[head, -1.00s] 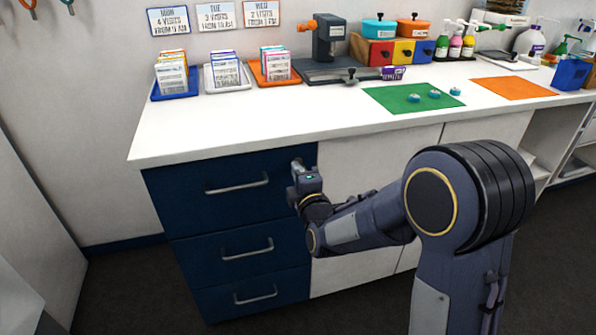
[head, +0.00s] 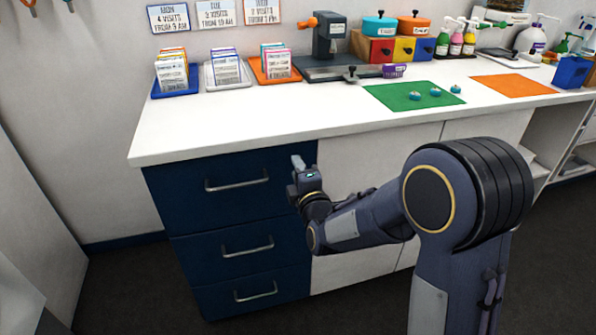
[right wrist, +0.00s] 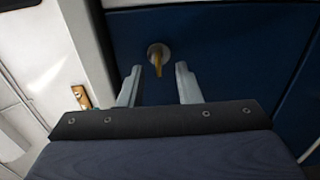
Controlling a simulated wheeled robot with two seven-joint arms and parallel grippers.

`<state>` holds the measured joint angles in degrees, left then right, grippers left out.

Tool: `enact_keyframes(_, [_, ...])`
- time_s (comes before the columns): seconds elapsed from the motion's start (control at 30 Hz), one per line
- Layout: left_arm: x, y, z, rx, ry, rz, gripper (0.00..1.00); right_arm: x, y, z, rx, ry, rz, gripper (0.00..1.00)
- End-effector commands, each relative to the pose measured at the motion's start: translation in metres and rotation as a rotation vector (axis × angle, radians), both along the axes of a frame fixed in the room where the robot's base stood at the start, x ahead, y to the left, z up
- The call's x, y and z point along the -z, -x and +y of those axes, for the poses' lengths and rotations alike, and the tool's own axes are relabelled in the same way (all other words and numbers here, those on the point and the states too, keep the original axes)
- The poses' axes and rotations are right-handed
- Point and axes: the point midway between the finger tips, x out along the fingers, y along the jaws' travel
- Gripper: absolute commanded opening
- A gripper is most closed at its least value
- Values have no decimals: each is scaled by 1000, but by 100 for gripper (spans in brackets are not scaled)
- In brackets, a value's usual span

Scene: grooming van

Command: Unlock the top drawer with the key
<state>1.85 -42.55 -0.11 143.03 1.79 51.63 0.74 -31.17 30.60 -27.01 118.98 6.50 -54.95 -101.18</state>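The dark blue top drawer (head: 225,168) is closed in the head view, with a bar handle (head: 237,185). In the right wrist view, a brass key (right wrist: 157,66) sticks out of a round silver lock (right wrist: 152,50) on the blue drawer front (right wrist: 225,50). My right gripper (right wrist: 159,70) is open, its pale fingertips on either side of the key's outer end. I cannot tell whether they touch it. In the head view, my right gripper (head: 298,163) is at the drawer's upper right corner and hides the lock and key. My left gripper is not in view.
Two more blue drawers (head: 220,248) lie below. The white countertop (head: 240,128) overhangs the drawer just above my gripper. White cabinet doors (head: 350,165) stand to the right. A small brass piece (right wrist: 82,97) shows at left in the wrist view.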

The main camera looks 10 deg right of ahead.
Motion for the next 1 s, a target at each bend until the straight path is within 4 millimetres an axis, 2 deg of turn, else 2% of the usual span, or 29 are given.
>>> enact_keyframes(0.13, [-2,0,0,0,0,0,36,-1,13,0,0,-1,0,31])
enact_keyframes(0.4, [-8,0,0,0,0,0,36,-1,59,-2,-1,-1,1,31])
enact_keyframes(0.5, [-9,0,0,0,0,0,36,0,70,-2,-1,0,1,31])
enact_keyframes(0.67, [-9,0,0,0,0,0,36,0,78,-3,0,0,1,31])
enact_keyframes(1.0, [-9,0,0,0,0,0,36,0,78,-3,0,1,0,31])
